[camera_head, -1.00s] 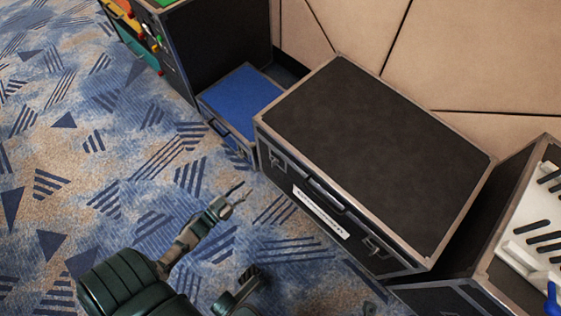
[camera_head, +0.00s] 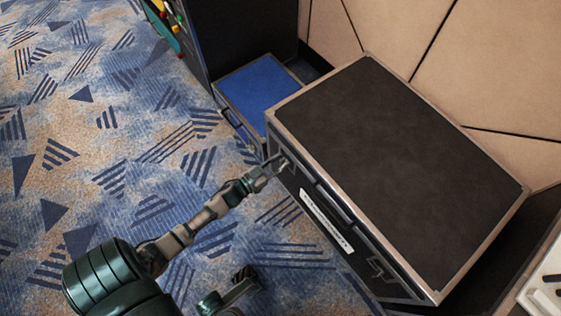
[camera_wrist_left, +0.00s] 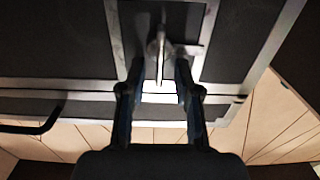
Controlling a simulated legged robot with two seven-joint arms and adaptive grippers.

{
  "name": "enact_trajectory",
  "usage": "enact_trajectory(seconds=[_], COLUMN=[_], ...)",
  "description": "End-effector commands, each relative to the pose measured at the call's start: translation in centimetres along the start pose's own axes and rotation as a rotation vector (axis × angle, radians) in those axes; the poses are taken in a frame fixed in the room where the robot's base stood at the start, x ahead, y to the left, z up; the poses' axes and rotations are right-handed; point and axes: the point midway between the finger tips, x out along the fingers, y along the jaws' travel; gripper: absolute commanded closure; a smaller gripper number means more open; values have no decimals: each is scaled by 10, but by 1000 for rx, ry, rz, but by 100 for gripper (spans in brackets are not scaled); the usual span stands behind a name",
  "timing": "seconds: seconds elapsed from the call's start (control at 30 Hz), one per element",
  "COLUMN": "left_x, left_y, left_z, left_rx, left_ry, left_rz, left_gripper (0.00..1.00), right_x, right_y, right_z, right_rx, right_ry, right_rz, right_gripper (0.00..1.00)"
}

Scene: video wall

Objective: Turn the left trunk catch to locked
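The black trunk (camera_head: 400,150) with silver edges stands on the carpet. Its left catch (camera_head: 284,163) is at the left end of the front face. In the left wrist view the catch (camera_wrist_left: 159,48) shows as a pale, narrow piece on a recessed plate. My left gripper (camera_head: 270,168) is right at this catch, with its fingers apart. In the left wrist view the fingers (camera_wrist_left: 159,75) lie on either side of the catch, with gaps showing. I cannot tell whether either finger touches it. The right catch (camera_head: 378,266) is at the front's other end.
A black handle (camera_head: 333,204) and a white label (camera_head: 327,221) are on the trunk's front. A smaller blue-topped case (camera_head: 258,92) stands close to the trunk's left. A tan panelled wall (camera_head: 480,70) is behind. Carpet (camera_head: 110,150) is clear to the left.

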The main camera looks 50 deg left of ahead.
Motion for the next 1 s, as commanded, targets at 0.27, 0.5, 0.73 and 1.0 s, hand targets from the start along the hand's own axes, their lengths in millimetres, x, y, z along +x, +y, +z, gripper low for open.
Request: enact_trajectory(seconds=[0.27, 0.5, 0.73, 1.0], left_x=[0, 0, 1, 1], left_y=[0, 0, 1, 5], left_z=[0, 1, 1, 0], left_rx=[0, 1, 42, 206], left_ry=[-1, -2, -3, -3], left_rz=[0, -1, -1, -2], left_gripper=[100, 100, 100, 100], right_x=[0, 0, 2, 2], right_y=[0, 0, 0, 0], right_z=[0, 0, -2, -5], right_rx=[0, 0, 0, 0], right_ry=[0, -1, 2, -11], right_rz=[0, 0, 0, 6], right_gripper=[30, 30, 30, 30])
